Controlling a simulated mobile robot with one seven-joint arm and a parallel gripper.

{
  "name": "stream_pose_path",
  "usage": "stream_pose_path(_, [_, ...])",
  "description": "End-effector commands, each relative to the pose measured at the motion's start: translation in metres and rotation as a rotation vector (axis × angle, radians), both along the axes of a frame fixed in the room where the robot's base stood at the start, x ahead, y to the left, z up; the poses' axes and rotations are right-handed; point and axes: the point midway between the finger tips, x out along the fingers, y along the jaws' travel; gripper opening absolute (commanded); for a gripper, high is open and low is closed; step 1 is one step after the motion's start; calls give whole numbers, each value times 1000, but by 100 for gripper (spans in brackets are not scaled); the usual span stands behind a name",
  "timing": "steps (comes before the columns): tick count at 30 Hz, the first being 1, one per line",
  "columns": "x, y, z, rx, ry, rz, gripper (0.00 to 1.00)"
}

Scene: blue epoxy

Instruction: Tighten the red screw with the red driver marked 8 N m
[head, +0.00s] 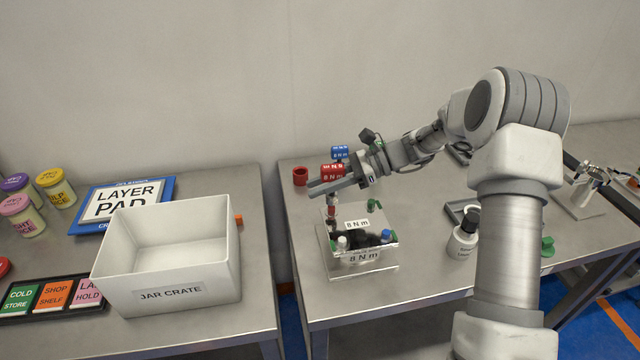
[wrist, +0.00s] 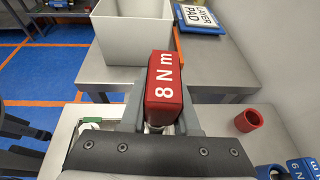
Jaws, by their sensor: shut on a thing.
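The red driver marked 8 N m (wrist: 165,85) is between my gripper's fingers (wrist: 165,110) in the wrist view, label facing the camera. In the head view its red head (head: 333,171) shows just above my gripper (head: 332,187), which is shut on it. A narrow shaft with a red part (head: 331,208) shows below the fingers, over the left back corner of a clear-sided fixture (head: 342,272). The fixture bears 8 N m labels and small white, blue and green parts. I cannot tell the red screw from the driver's lower end, or whether they touch.
A blue driver (head: 339,152) and an empty red ring holder (head: 300,176) stand behind the gripper. A white bottle (head: 463,238) stands right of the fixture. The jar crate (head: 165,295) is on the separate left table, across a gap.

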Motion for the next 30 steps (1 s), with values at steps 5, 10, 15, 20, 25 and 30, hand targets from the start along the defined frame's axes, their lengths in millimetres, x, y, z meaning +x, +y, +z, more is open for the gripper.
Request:
stream_pose_path(5, [0,0,0,0,-1,0,0])
stream_pose_path(10, [0,0,0,0,-1,0,0])
stream_pose_path(15, [0,0,-3,0,0,0,0])
stream_pose_path(20, [0,0,-6,0,0,0,0])
stream_pose_path(25, [0,0,-10,0,0,-1,0])
stream_pose_path(30, [0,0,-14,0,0,-1,0])
